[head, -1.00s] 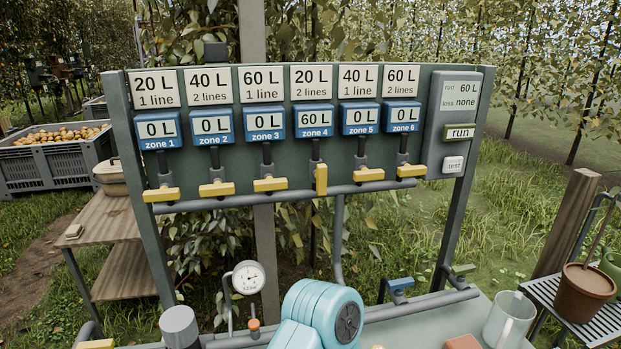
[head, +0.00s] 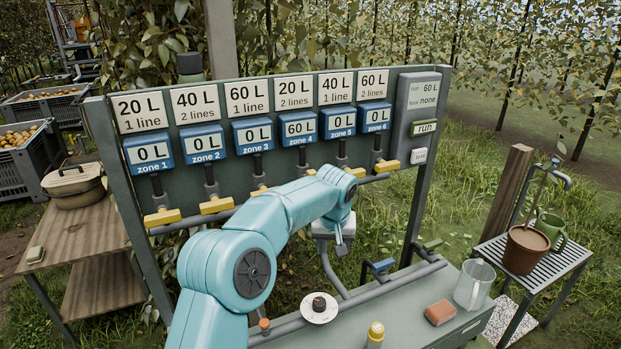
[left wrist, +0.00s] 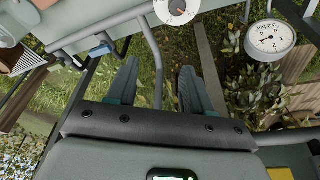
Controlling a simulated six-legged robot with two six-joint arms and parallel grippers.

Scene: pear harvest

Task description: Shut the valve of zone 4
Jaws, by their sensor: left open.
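The zone 4 meter (head: 300,129) on the panel reads 60 L; the other zone meters read 0 L. Below it, only a sliver of the yellow zone 4 valve handle (head: 311,172) shows above my left arm. The arm hides the rest, so I cannot tell how it is turned now. My left gripper (head: 338,240) hangs below the valve row, pointing down, in front of the panel. In the left wrist view its two fingers (left wrist: 157,88) are spread, with nothing between them but grass and a pipe behind. My right gripper is not in view.
Yellow handles of zone 1 (head: 162,217), zone 2 (head: 216,205) and zone 6 (head: 387,166) lie crosswise. A bench below carries a white dial (head: 319,309), a brick (head: 439,313) and a clear jug (head: 474,284). A pressure gauge (left wrist: 270,38) shows in the left wrist view.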

